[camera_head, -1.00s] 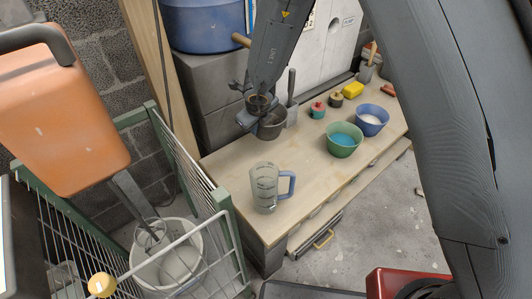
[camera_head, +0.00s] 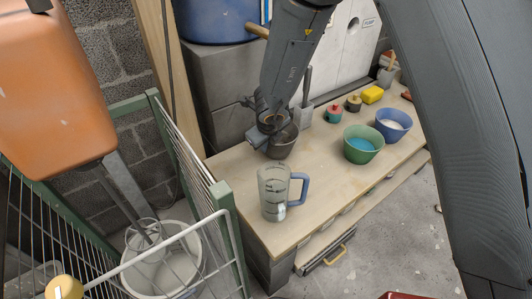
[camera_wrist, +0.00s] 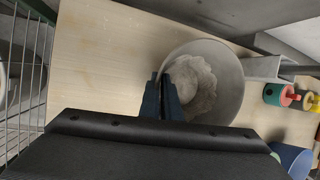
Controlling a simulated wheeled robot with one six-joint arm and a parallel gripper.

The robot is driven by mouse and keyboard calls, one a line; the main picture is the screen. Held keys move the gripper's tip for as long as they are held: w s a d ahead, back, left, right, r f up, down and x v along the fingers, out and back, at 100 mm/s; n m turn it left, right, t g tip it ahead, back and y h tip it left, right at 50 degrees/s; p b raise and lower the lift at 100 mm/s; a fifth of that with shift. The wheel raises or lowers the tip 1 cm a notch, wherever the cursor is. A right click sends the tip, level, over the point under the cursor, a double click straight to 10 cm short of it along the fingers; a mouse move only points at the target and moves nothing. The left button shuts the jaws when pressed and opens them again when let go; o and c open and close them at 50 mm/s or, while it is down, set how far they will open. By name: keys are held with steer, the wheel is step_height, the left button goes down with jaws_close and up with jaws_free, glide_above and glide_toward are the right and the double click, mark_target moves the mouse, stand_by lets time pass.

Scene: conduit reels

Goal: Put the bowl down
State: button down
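A grey bowl (camera_head: 284,142) with white powder in it is at my gripper (camera_head: 262,136), over the back left part of the wooden bench top (camera_head: 325,185). In the wrist view, the fingers of my gripper (camera_wrist: 168,98) are closed over the left rim of the bowl (camera_wrist: 232,72), one finger inside and one outside. The bowl looks about level. I cannot tell whether its base touches the bench top; the arm hides part of it in the head view.
A clear measuring jug (camera_head: 273,195) stands in front of the bowl. A wire cage (camera_head: 222,205) with a white bucket (camera_head: 190,282) is at left.

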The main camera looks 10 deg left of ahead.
steer(key=shift+f+b, duration=0.8)
steer(key=shift+f, duration=0.2)
steer(key=shift+f, duration=0.1)
steer(key=c, duration=2)
jaws_free()
steer(key=p+v, duration=0.7)
steer(key=v, duration=0.5)
